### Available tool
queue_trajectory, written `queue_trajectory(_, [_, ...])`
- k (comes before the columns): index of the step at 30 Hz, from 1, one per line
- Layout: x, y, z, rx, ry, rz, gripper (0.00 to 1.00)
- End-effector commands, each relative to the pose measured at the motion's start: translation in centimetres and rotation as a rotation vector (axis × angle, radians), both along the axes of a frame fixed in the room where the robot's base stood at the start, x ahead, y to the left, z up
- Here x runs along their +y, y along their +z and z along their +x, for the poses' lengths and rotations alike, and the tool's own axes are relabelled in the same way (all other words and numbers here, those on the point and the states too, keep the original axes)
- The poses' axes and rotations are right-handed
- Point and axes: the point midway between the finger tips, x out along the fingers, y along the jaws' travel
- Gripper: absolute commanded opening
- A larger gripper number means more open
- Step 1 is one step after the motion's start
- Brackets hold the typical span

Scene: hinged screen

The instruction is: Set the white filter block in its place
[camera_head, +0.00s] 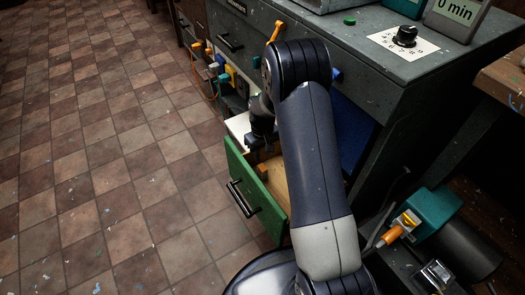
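No white filter block can be made out for certain. A white surface (238,124) shows just left of my gripper; I cannot tell whether it is the block or part of the cabinet. My gripper (262,140) is a dark shape over the back of an open drawer with a green front (256,192). My own arm covers much of the drawer and the cabinet behind it. The fingers are too small and dark to show whether they are open or shut, or hold anything.
The grey cabinet (375,85) carries a black knob (405,36) on a white dial plate and a "0 min" display (455,14). Colored handles and plugs line its front. A teal motor-like unit (435,212) stands at lower right.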

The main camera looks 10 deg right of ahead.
Motion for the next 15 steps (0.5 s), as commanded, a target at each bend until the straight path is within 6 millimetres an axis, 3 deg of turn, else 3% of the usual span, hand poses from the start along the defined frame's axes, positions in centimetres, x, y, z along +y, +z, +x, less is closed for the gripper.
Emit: queue_trajectory(15, [0.0, -6.1, 0.0, 0.0, -0.001, 0.0, 0.29])
